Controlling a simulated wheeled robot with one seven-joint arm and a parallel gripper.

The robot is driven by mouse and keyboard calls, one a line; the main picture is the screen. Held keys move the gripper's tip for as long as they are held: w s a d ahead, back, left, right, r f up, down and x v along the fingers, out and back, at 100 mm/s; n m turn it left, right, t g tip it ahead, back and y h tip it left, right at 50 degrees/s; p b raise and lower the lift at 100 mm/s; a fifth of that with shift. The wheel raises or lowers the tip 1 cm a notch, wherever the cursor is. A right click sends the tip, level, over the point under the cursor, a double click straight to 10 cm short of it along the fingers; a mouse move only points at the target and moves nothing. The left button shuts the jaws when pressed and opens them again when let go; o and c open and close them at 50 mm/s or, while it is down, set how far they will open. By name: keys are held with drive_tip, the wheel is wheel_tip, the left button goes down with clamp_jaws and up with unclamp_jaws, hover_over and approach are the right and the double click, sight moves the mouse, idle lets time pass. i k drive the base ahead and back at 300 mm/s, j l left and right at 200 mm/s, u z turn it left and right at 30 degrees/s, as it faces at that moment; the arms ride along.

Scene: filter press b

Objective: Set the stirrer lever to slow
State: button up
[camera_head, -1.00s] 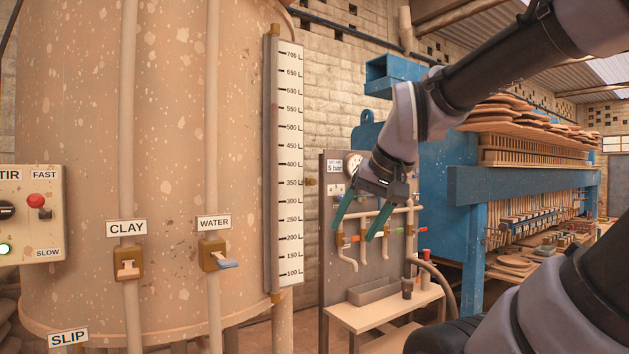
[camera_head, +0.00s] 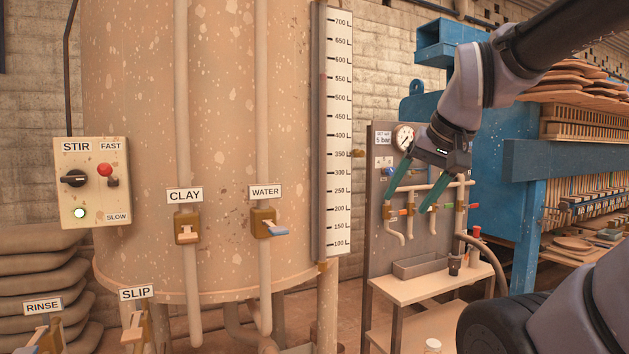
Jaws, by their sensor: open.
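The stir box (camera_head: 92,205) is a cream panel at the left, in front of the tank. Its stirrer lever (camera_head: 106,171) has a red knob and points up, near the FAST label (camera_head: 111,146). The SLOW label (camera_head: 116,217) is below it. My gripper (camera_head: 406,203) has two green fingers, open and empty, pointing down in front of the gauge panel. It is far to the right of the stir box and touches nothing that I can make out.
The large tank (camera_head: 140,100) carries CLAY (camera_head: 187,233) and WATER (camera_head: 264,222) valves and a level scale (camera_head: 337,130). RINSE (camera_head: 43,337) and SLIP (camera_head: 137,327) valves stand low at the left. A small bench (camera_head: 432,284) and the blue press (camera_head: 530,230) are at the right.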

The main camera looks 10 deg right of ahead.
sight(104, 169)
drive_tip(key=u, duration=1.35)
drive_tip(key=k+j+z, duration=0.15)
drive_tip(key=k+j, duration=0.1)
drive_tip(key=j, duration=0.1)
